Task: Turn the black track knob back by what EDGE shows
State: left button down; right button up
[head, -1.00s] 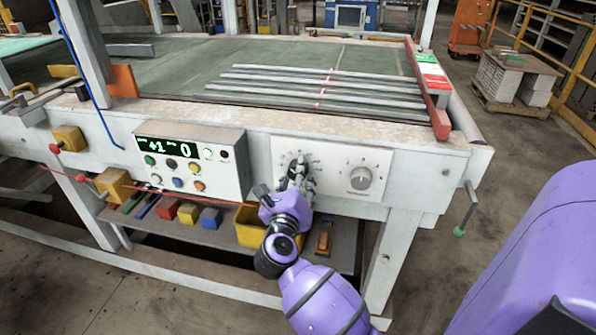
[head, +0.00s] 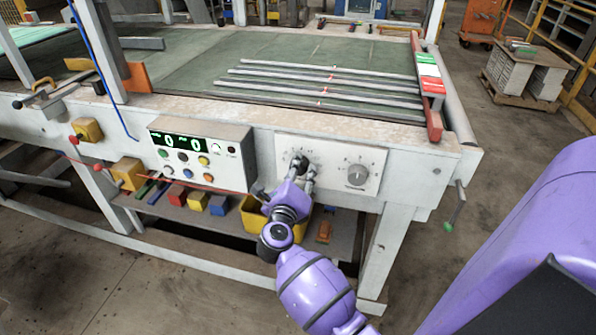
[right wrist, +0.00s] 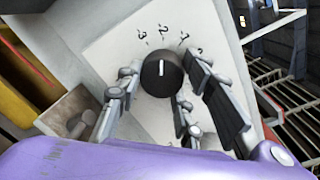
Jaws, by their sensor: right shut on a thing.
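The black track knob (head: 299,160) is on the left of the white panel on the table's front. The right wrist view shows it (right wrist: 162,73) with a white pointer line near upright and a numbered scale around it. My right gripper (head: 304,172) is shut on the knob, with fingers on both sides of it in the right wrist view (right wrist: 160,85). The display (head: 180,142) on the control box shows two green readings, 0 at left and 0 at right; their small labels are too small to read. My left gripper is out of view.
A grey knob (head: 356,175) sits to the right on the same panel (head: 376,158). The control box (head: 233,160) has several coloured buttons. Below is a shelf with coloured blocks and a yellow bin (head: 256,222). Several metal bars (head: 325,76) lie on the table top.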

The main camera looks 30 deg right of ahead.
jog(key=shift+a+f, duration=0.25)
jog(key=o, duration=1.1)
jog(key=shift+w, duration=0.15)
jog(key=shift+c, duration=0.2)
jog(key=shift+d+r, duration=0.1)
jog(key=v, duration=1.2)
